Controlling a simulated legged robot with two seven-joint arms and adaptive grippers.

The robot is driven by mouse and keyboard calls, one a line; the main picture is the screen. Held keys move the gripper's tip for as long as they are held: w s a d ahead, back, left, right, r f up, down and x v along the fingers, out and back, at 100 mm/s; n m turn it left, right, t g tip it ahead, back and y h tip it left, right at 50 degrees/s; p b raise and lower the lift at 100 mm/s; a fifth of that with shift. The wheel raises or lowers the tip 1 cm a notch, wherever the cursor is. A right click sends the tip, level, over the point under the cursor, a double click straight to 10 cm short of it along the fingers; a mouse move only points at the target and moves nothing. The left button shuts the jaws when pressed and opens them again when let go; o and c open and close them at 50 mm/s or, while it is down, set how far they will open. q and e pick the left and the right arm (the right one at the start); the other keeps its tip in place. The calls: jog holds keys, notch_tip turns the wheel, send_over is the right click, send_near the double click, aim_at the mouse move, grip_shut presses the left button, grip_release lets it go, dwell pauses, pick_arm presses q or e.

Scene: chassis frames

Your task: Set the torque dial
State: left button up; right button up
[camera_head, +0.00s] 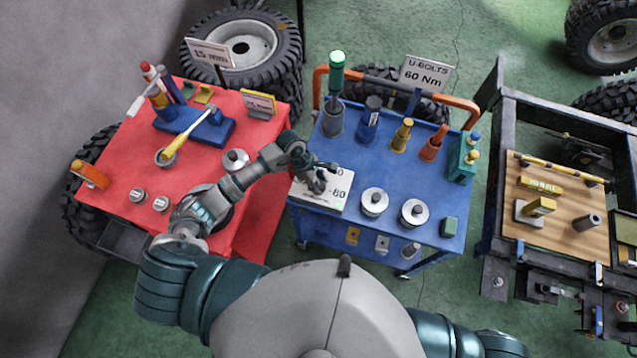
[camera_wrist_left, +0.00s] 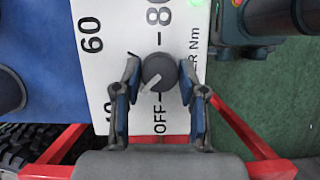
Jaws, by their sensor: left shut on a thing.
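The torque dial (camera_wrist_left: 158,72) is a round dark grey knob with a white pointer line. It sits on a white panel (camera_wrist_left: 90,15) marked 60, 80, OFF and Nm, with another number partly hidden by a finger. The pointer slants to the lower left in the left wrist view, off to the left of the OFF mark. In the head view the panel (camera_head: 341,202) lies at the left front of the blue cart. My left gripper (camera_head: 318,183) is over it, its fingers on both sides of the knob (camera_wrist_left: 158,76), shut on it. My right gripper is out of view.
A sign reading U-BOLTS 60 Nm (camera_head: 425,73) stands behind the blue cart (camera_head: 385,170). Two round metal pieces (camera_head: 374,201) stand right of the panel, with several tools behind. A red cart (camera_head: 125,165) is at left, a dark-framed bench (camera_head: 555,215) at right.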

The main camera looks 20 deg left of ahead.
pick_arm(q)
jog(key=n+t, duration=0.1)
jog(key=n, duration=0.3)
jog(key=shift+s+n+t, duration=0.1)
jog(key=shift+n+t, duration=0.2)
jog(key=shift+t, duration=0.1)
jog(key=n+t, duration=0.1)
jog(key=n, duration=0.1)
jog(key=n+y+p, duration=0.1)
jog(key=n, duration=0.1)
jog(key=shift+r+n+t, duration=0.1)
jog(key=shift+n+t, duration=0.3)
jog(key=o, duration=1.1)
jog(key=v, duration=1.1)
jog(key=shift+r, duration=0.4)
jog(key=shift+d, duration=0.1)
